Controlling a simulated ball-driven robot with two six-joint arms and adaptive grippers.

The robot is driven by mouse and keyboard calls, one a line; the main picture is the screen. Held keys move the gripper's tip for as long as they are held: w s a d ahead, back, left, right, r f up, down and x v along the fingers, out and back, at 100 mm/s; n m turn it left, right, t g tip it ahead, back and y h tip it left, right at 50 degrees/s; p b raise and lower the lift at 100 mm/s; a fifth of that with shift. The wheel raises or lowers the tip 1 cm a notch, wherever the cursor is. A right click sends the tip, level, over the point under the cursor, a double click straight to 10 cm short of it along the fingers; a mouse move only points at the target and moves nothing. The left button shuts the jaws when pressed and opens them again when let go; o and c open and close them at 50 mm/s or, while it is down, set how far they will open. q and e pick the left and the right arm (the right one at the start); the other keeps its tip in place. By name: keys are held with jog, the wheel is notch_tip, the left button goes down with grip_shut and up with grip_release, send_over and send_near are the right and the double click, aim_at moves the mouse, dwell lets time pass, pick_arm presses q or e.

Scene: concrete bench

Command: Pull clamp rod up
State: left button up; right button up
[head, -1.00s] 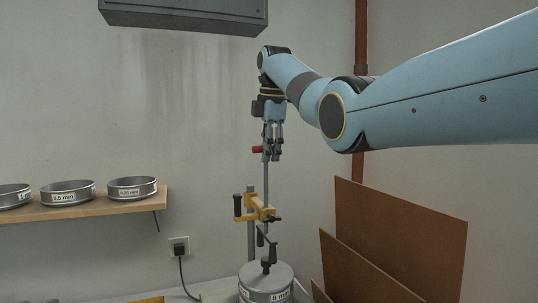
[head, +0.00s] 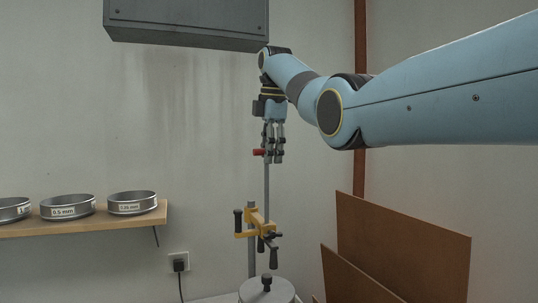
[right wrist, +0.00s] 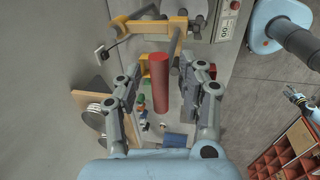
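The clamp rod is an upright grey rod (head: 266,190) with a red grip (head: 258,152) near its top. It runs down past a yellow clamp (head: 261,222). My right gripper (head: 275,158) points down at the red grip. In the right wrist view the red grip (right wrist: 159,82) lies between the two fingers of my right gripper (right wrist: 161,100), and it rises with the gripper, so I take it as held. Narrow gaps seem to show beside it. My left gripper (right wrist: 302,100) seems to show small at the right edge there; its fingers are unclear.
A lidded grey drum (head: 265,291) with a dark knob stands below the clamp. Brown boards (head: 405,245) lean at the right. A shelf (head: 90,222) with several sieves is at the left. A grey cabinet (head: 185,22) hangs above.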

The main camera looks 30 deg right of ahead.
notch_tip(320, 180, up, 6)
jog(key=s, duration=0.1)
jog(key=shift+a+r, duration=0.15)
jog(key=shift+r, duration=0.1)
dwell(0.4)
